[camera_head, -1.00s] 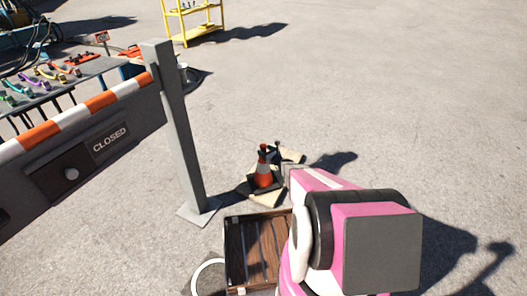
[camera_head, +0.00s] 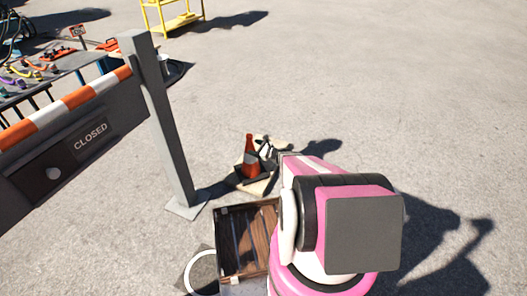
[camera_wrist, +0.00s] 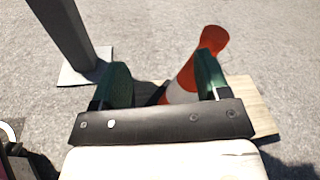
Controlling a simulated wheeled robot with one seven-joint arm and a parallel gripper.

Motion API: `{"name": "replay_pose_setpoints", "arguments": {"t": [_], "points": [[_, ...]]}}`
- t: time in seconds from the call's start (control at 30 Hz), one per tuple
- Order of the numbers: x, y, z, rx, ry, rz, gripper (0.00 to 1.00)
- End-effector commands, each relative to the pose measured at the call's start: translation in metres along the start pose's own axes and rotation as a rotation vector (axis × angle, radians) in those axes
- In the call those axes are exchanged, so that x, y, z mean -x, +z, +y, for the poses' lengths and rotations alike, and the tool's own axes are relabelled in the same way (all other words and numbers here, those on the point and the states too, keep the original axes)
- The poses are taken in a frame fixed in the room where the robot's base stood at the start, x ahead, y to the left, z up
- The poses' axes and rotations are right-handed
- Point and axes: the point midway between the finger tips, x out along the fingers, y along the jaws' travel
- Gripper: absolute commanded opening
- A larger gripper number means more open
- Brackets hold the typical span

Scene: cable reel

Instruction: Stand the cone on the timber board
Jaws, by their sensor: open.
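The orange-and-white cone (camera_head: 250,157) stands on its dark base on the pale timber board (camera_head: 245,185), just past my arm in the head view. In the wrist view the cone (camera_wrist: 187,84) slants up to the right by the right-hand finger, which covers part of it. The board (camera_wrist: 257,104) shows beneath and to the right there. My gripper (camera_wrist: 163,72) has its two green fingers apart, with nothing visibly clamped between them. I cannot tell whether the right finger touches the cone. In the head view the fingers are small and dark beside the cone.
A grey post (camera_head: 165,125) with a striped "CLOSED" barrier (camera_head: 80,140) stands to the left. A brown wooden crate (camera_head: 247,240) is in front, by my arm. A table with coloured items (camera_head: 50,75) and a yellow rack (camera_head: 172,18) are farther back. Pavement to the right is clear.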

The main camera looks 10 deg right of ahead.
Motion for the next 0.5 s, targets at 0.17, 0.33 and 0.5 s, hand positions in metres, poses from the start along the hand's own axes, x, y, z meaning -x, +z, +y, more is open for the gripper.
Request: {"name": "replay_pose_setpoints", "arguments": {"t": [0.17, 0.33, 0.5], "points": [[0.006, 0.06, 0.046, 0.308, 0.257, 0.068, 0.69], [0.027, 0.104, 0.089, 0.643, 0.547, 0.136, 0.69], [0.064, 0.138, 0.119, 0.97, 0.845, 0.204, 0.69]]}}
